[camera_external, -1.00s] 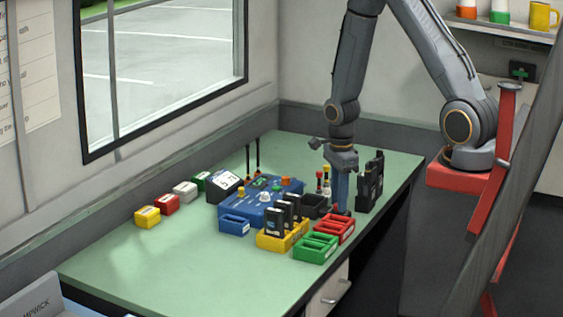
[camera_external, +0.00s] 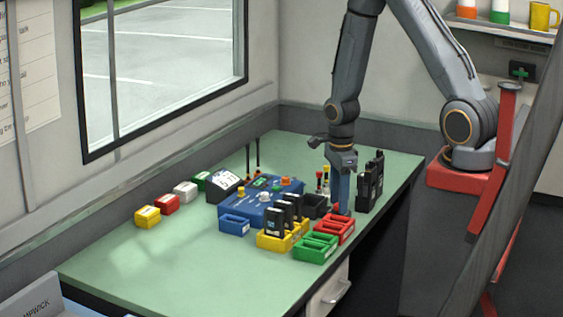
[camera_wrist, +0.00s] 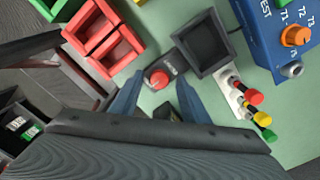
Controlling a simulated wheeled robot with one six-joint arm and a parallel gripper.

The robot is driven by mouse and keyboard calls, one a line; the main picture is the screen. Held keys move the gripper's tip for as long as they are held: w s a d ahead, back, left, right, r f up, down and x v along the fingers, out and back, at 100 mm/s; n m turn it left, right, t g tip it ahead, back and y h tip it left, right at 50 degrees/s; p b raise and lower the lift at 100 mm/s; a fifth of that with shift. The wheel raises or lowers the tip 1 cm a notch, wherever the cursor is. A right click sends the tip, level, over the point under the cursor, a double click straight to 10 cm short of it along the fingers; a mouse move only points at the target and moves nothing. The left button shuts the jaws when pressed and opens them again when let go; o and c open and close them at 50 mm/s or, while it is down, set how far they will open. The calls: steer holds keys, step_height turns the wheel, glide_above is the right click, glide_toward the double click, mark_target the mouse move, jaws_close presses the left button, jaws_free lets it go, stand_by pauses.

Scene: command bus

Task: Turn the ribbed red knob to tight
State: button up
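The red knob (camera_wrist: 158,79) sits on a small dark base with a label, seen from above in the wrist view. Its ribs are too small to make out. In the outside view a bit of the red knob (camera_external: 336,207) shows low by the fingertips, mostly hidden. My gripper (camera_wrist: 160,84) points down over it with its two blue fingers apart, one on each side of the knob in the picture. Gaps show between the knob and both fingers. In the outside view my gripper (camera_external: 340,198) is close above the green bench, between the red tray and the black radios.
Near the knob are a red tray (camera_wrist: 103,36), a dark open box (camera_wrist: 205,45) and a strip of red, yellow and green capped pieces (camera_wrist: 255,97). A blue test box (camera_wrist: 270,25) stands beyond. Black radios (camera_external: 370,182) stand close right. The bench's left front (camera_external: 150,265) is clear.

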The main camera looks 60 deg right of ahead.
mark_target(337, 205)
steer(key=shift+r, duration=0.1)
steer(key=shift+r+b, duration=0.75)
steer(key=shift+r, duration=3.1)
steer(key=s+a+r+n, duration=0.1)
steer(key=a+n, duration=0.5)
steer(key=n, duration=0.7)
steer(key=s+a+r+n+t+b, duration=0.1)
steer(key=a+r+n, duration=0.3)
steer(key=n, duration=1)
steer(key=s+a, duration=0.1)
steer(key=a, duration=0.2)
steer(key=shift+s, duration=0.3)
